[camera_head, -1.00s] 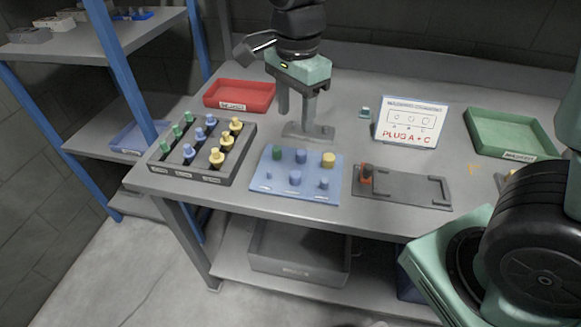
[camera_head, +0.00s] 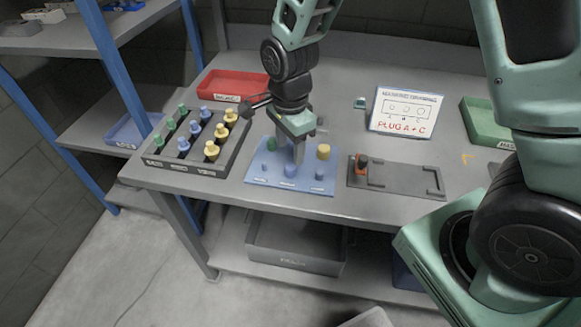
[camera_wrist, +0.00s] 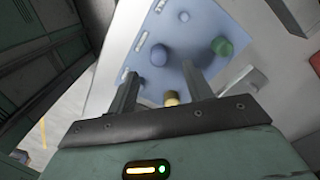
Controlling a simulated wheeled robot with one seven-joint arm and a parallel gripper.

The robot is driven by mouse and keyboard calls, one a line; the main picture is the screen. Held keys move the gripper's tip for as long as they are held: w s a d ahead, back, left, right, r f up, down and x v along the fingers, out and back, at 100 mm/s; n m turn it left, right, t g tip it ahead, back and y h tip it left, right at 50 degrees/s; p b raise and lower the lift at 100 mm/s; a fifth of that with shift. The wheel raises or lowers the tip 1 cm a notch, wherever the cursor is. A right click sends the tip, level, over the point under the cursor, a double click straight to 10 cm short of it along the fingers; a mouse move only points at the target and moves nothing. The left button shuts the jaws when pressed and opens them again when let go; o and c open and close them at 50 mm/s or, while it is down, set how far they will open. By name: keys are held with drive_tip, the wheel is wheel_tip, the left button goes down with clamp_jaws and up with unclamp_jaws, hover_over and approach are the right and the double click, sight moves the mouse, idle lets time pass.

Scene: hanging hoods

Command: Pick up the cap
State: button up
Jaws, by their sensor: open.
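Several caps stand on a blue board (camera_head: 247,178). My gripper (camera_head: 298,152) is open over the back middle of the board and hides what stands there. In the wrist view, a blue cap (camera_wrist: 158,55) lies just beyond the fingers, the green cap (camera_wrist: 221,47) is at right, and the yellow cap (camera_wrist: 171,98) shows low between the fingers. I see nothing held.
A grey rack (camera_head: 228,165) of green, blue and yellow plugs stands left of the board. A red tray (camera_head: 215,90) is behind it. A dark grey fixture (camera_head: 400,181) with an orange part lies right. A sign (camera_head: 405,108) reads "PLUG A + C". A green tray (camera_head: 482,122) is further right.

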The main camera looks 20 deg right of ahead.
sight(291, 165)
wheel_tip(291, 165, down, 5)
drive_tip(key=shift+d+r+p, duration=0.1)
drive_tip(key=shift+p, duration=0.35)
drive_tip(key=c, duration=1)
drive_tip(key=shift+c, duration=0.2)
drive_tip(key=shift+r, duration=0.1)
